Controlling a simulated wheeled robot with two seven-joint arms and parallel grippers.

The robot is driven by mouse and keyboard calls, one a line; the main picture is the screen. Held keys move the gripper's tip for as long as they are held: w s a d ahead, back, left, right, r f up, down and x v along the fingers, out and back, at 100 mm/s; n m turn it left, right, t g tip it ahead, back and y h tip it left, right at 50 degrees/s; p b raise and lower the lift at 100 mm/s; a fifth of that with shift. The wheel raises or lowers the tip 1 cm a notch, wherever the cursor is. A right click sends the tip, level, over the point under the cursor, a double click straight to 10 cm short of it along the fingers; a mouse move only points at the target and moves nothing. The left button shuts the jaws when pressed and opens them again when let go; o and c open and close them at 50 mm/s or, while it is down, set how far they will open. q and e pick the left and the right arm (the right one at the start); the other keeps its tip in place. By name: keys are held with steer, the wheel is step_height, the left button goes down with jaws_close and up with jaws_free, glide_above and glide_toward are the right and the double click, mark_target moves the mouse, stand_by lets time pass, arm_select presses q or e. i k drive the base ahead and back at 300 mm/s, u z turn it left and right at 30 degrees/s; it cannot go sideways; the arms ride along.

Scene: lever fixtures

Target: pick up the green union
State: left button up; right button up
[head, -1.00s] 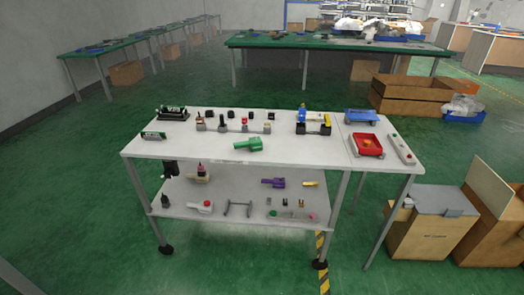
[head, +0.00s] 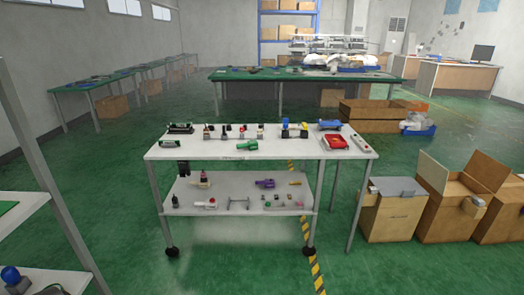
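The green union (head: 248,145) lies on the white top of the two-tier cart (head: 200,153), near its front edge and around the middle. It looks like a short thick green fitting with a narrower end. Nothing covers it. Neither of my grippers shows in the head view, and the cart stands some way ahead of me.
A purple fitting (head: 265,183) is on the lower shelf. Cardboard boxes (head: 392,215) stand right of the cart. Another shelf (head: 45,278) is close at left. Green floor before the cart is clear.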

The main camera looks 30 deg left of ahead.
mark_target(252, 145)
steer(key=z, duration=0.45)
steer(key=i, duration=1.05)
steer(key=z, duration=0.35)
steer(key=i, duration=1.15)
steer(key=u, duration=0.65)
steer(key=i, duration=0.7)
steer(key=u, duration=0.75)
